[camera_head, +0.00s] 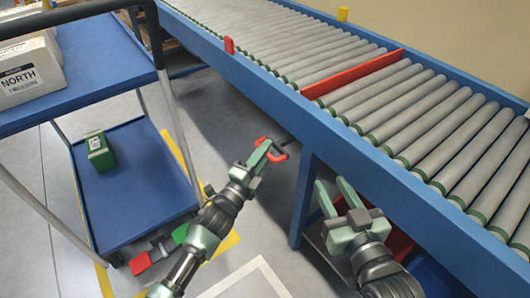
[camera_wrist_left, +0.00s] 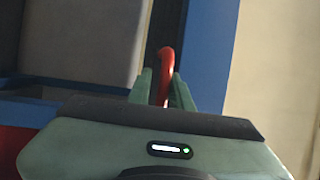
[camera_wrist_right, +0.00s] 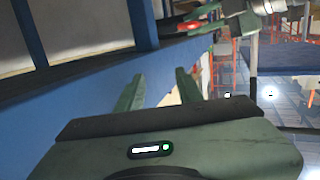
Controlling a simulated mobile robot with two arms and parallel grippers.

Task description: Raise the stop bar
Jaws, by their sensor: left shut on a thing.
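The red stop bar (camera_head: 352,75) lies across the rollers of the conveyor, spanning from its near blue rail to the far side. My left gripper (camera_head: 261,158) is in front of the near rail, shut on a red U-shaped handle (camera_head: 279,154). The handle also shows between the fingers in the left wrist view (camera_wrist_left: 166,66). Whether the handle joins the bar is hidden. My right gripper (camera_head: 336,191) is open and empty, close to the rail's outer side and right of the left gripper. Its parted fingers show in the right wrist view (camera_wrist_right: 158,92).
A blue two-shelf cart (camera_head: 105,62) stands at the left with a box marked NORTH (camera_head: 30,75) on top and a green box (camera_head: 100,150) below. A red tab (camera_head: 229,45) sits on the near rail. A blue leg (camera_head: 303,198) stands between my grippers.

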